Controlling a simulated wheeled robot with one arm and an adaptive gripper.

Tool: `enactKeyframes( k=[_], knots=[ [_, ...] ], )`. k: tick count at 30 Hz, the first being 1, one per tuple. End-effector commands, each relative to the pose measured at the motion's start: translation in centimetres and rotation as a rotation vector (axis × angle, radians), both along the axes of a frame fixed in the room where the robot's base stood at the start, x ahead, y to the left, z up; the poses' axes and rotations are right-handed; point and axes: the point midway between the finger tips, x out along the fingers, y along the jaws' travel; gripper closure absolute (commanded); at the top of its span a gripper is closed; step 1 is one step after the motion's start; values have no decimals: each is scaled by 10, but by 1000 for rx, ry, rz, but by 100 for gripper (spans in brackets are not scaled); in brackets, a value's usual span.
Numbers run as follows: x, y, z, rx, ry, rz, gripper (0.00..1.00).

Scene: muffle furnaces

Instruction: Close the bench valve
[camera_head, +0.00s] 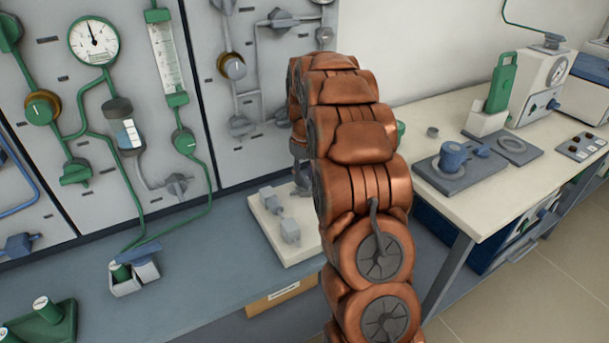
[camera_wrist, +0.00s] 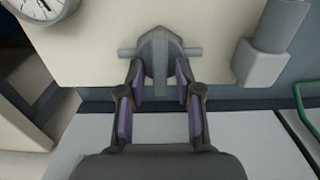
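The grey bench valve (camera_wrist: 157,55) shows in the wrist view on a pale plate (camera_wrist: 95,50), with a stub of pipe on each side. Its wedge-shaped handle (camera_wrist: 160,80) points down the picture, between the two fingers of my gripper (camera_wrist: 160,72). The fingers are apart, one on each side of the handle, with a visible gap around its lower part. Whether the fingertips touch the valve, I cannot tell. In the head view my copper-coloured arm hides the valve and most of my gripper.
A round gauge (camera_wrist: 38,6) and a grey cylindrical fitting (camera_wrist: 272,42) flank the valve. In the head view a white plate with grey fittings (camera_head: 290,232) lies on the blue-grey bench (camera_head: 200,290). The wall panel (camera_head: 225,130) stands behind; a white table (camera_head: 455,225) is right.

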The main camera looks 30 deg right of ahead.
Motion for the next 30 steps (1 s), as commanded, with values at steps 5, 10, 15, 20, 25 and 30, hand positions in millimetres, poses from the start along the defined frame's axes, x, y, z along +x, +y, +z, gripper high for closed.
enactKeyframes(
  k=[5,10,15,20,25,30],
  knots=[
    [0,0,0,0,1,-1,59],
    [0,0,1,0,0,-1,59],
    [1,0,16,-1,-3,-1,59],
    [1,0,45,-1,-4,-1,59],
    [1,0,78,0,-4,-1,59],
    [1,0,103,-1,-4,-1,59]
  ],
)
